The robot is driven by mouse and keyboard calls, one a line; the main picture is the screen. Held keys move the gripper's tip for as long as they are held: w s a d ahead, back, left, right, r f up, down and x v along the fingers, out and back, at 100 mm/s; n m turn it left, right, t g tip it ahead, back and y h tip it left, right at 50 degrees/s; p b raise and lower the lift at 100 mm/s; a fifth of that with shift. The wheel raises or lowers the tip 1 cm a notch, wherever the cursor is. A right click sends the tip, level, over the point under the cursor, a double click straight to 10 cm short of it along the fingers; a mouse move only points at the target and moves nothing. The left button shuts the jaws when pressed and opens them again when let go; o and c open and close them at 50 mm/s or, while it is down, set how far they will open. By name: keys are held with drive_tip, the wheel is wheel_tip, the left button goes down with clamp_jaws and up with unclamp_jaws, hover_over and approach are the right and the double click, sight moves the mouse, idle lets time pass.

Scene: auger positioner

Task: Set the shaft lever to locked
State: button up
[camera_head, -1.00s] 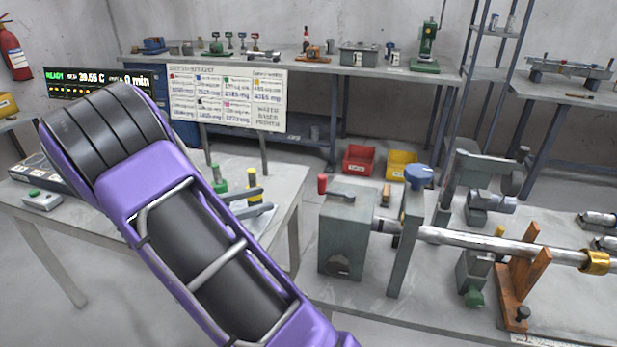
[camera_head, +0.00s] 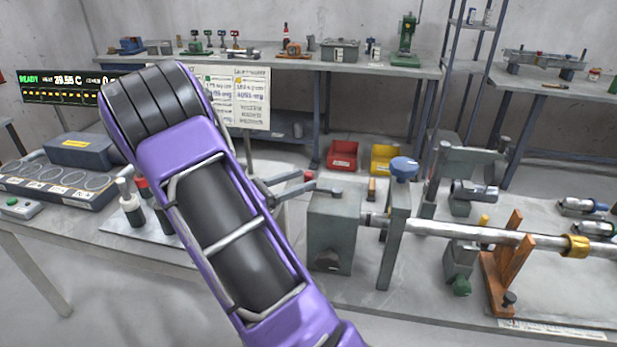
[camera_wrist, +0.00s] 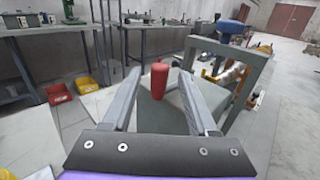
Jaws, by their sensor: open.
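The shaft lever's upright red handle (camera_head: 308,175) stands at the left of a grey box (camera_head: 333,235) that the steel shaft (camera_head: 465,231) enters. In the wrist view the red handle (camera_wrist: 159,82) stands upright between the two fingers, with gaps on both sides. My gripper (camera_head: 303,183) is open at the lever, partly behind my purple arm in the head view. In the wrist view its fingers (camera_wrist: 160,74) flank the handle without visible contact. The lever's lower part is largely hidden.
A blue knob (camera_head: 404,168) tops the upright plate (camera_head: 393,240) right of the box. Wooden supports (camera_head: 503,270) hold the shaft further right. A red bin (camera_head: 344,155) and a yellow bin (camera_head: 386,158) stand behind. A side table (camera_head: 60,225) is at left.

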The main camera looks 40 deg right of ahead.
drive_tip(key=shift+s+d, duration=0.1)
drive_tip(key=shift+d, duration=1.35)
drive_tip(key=shift+c, duration=0.2)
clamp_jaws()
